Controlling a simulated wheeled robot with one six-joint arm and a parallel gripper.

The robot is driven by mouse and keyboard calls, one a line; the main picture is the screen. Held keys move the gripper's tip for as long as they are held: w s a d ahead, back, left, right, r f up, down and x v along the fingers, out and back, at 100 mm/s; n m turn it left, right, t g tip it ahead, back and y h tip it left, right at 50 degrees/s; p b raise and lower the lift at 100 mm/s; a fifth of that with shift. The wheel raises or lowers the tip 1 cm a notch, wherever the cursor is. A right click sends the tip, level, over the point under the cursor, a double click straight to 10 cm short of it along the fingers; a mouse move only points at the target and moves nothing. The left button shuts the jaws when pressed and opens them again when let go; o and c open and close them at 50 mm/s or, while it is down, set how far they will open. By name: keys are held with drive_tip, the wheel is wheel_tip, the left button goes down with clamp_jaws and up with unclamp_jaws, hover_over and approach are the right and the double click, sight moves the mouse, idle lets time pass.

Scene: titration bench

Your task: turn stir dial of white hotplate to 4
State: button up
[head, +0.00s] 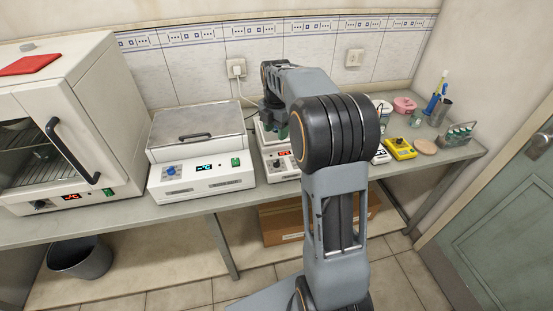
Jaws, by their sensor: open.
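The white hotplate (267,157) stands on the bench in the middle of the head view, partly hidden behind my arm. Its front panel shows a small red-lit display and a dark dial (277,163). The dial's setting and markings are too small to read. My gripper (276,129) is open, just above the hotplate's front panel and apart from the dial as far as I can tell. My arm hides the right part of the hotplate, and the fingers are small and dark here.
A white lidded bath (200,150) with a blue knob stands left of the hotplate, and a white oven (60,130) farther left. Right of my arm are a yellow device (400,149), a round wooden disc (425,146) and a tube rack (459,134). A box (285,222) lies under the bench.

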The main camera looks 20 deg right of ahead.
sight(276, 161)
drive_tip(key=shift+n, duration=0.3)
wheel_tip(276, 161, down, 14)
drive_tip(key=shift+w+d+r+p, duration=0.1)
drive_tip(key=shift+d+p, duration=0.05)
drive_tip(key=shift+p, duration=0.45)
drive_tip(key=c, duration=0.9)
